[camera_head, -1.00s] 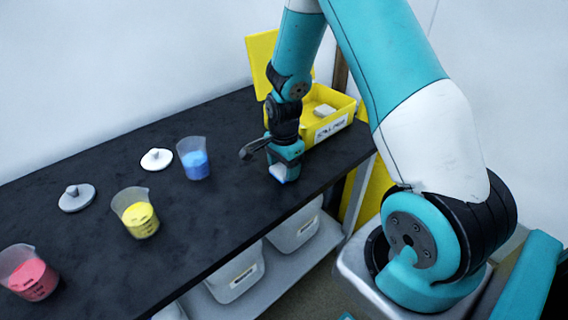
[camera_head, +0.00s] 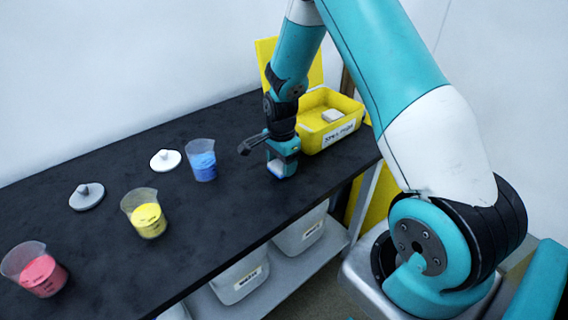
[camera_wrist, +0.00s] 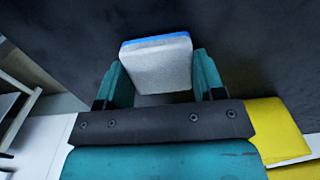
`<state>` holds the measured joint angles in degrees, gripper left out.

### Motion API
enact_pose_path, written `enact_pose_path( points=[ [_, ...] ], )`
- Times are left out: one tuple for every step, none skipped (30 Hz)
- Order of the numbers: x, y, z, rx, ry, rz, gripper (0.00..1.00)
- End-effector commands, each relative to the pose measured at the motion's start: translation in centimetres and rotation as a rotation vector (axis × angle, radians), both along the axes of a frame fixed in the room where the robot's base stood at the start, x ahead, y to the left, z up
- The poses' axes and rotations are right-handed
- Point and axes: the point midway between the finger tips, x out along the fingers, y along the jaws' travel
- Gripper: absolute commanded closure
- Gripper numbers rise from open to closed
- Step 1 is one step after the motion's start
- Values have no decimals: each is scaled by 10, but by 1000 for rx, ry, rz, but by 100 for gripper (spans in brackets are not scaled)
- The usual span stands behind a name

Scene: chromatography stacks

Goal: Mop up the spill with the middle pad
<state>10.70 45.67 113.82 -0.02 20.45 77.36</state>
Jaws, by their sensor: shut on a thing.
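My gripper (camera_head: 283,166) is shut on a pale grey-white pad, low over the black bench top near its right end. The pad (camera_wrist: 156,66) sits between the teal fingers in the wrist view, and its far edge is blue. Whether the pad touches the bench I cannot tell. Another pad (camera_head: 332,115) lies in the yellow spill-kit box (camera_head: 345,131) behind the gripper to the right. No spill can be made out on the black bench top; the arm and gripper hide part of it.
Beakers with blue (camera_head: 202,160), yellow (camera_head: 146,214) and red (camera_head: 36,270) contents stand on the bench (camera_head: 110,160) to the left. Labelled white bins (camera_head: 240,279) sit on the shelf below.

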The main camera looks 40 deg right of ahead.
Motion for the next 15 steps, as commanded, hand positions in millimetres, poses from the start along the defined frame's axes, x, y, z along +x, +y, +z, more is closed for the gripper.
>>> enact_pose_path(
  points=[
    [0, 0, 0, 0, 0, 0, 60],
    [0, 0, 0, 0, 0, 0, 60],
    [0, 0, 0, 0, 0, 0, 60],
    [0, 0, 0, 0, 0, 0, 60],
    [0, 0, 0, 0, 0, 0, 60],
    [0, 0, 0, 0, 0, 0, 60],
    [0, 0, 0, 0, 0, 0, 60],
    [0, 0, 0, 0, 0, 0, 60],
    [-1, 0, 0, 0, 1, 0, 60],
    [-2, 0, 0, 0, 1, 0, 60],
    [-3, 0, 0, 0, 1, 0, 60],
    [-4, 0, 0, 0, 1, 0, 60],
    [-5, 0, 0, 0, 1, 0, 60],
    [-7, 0, 0, 0, 1, 0, 60],
    [-9, 0, 0, 0, 1, 0, 60]
  ],
)
